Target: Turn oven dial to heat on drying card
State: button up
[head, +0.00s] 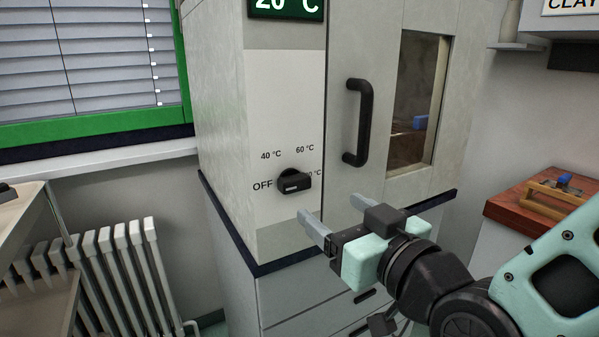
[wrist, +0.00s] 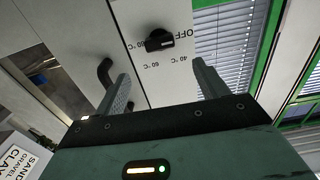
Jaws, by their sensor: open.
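The oven dial (head: 294,182) is a black knob on the pale front panel (head: 284,120). Labels OFF, 40 °C and 60 °C ring it, and another at its right is partly hidden by the knob. Its grip bar lies nearly level, apparently in line with OFF. A green display (head: 286,6) above reads 20 °C. My gripper (head: 331,208) is open and empty, below and right of the dial, not touching it. In the wrist view the dial (wrist: 159,40) shows inverted, beyond the gap between my fingers (wrist: 161,72). I cannot identify a drying card.
A black door handle (head: 358,122) sticks out right of the dial, beside the oven window (head: 413,100). A dark ledge (head: 250,262) runs below the panel.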

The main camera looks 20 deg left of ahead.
aim_at(299, 183)
jog(key=p+x, duration=0.2)
jog(key=x, duration=0.9)
jog(key=c, duration=1)
